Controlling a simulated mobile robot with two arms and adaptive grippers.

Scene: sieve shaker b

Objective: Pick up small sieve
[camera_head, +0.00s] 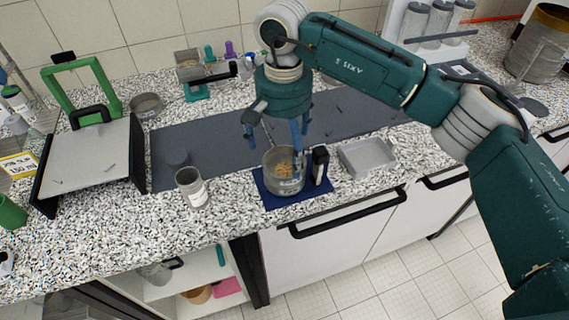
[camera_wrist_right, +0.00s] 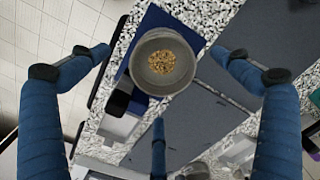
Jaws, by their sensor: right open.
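A small round grey metal sieve (camera_head: 285,183) holding tan grains stands upright on a dark blue mat (camera_head: 305,200) near the counter's front edge. In the right wrist view the sieve (camera_wrist_right: 163,62) lies between the spread fingers, with the grains in its middle. My right gripper (camera_head: 274,138) is open, pointing down above the sieve, and its fingers appear apart from it. The wrist view shows the open gripper (camera_wrist_right: 164,54) with nothing held. A black upright piece (camera_head: 320,165) stands at the sieve's right side. My left gripper is not in view.
A dark grey mat (camera_head: 220,138) lies behind. A tilted board (camera_head: 88,158) and another round pan (camera_head: 146,105) are at the left.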

